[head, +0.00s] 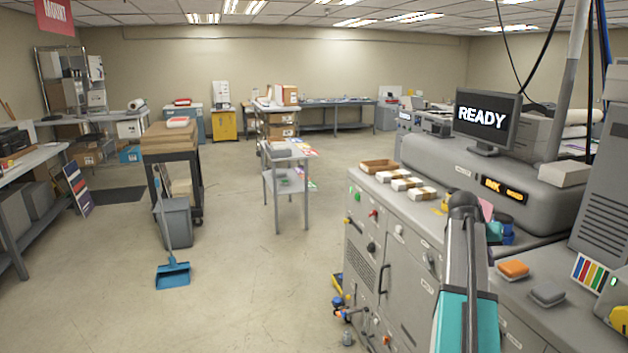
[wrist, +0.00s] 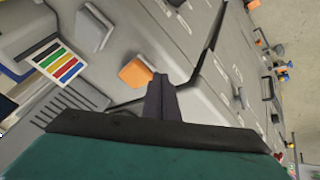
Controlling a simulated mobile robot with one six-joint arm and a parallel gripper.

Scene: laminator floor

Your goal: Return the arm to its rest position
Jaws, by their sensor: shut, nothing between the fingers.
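My arm (head: 466,300) reaches up from the bottom of the head view, in front of the grey laminator. The arm's upper end hides my fingertips in the head view. In the wrist view my gripper (wrist: 158,82) shows as dark fingers shut together with nothing between them. It points over the machine's grey front and top. An orange block (wrist: 136,73) appears just left of the fingertips in the wrist view, with no clear contact. The same orange block (head: 513,269) lies on the machine top, right of my arm.
The laminator (head: 400,240) stands close on the right, with a READY monitor (head: 487,118) above. A grey block (head: 547,293) and a colour-striped card (head: 588,273) are near the orange block. A grey cart (head: 286,180), bin (head: 174,222) and blue dustpan (head: 173,274) stand left. Open floor lies between.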

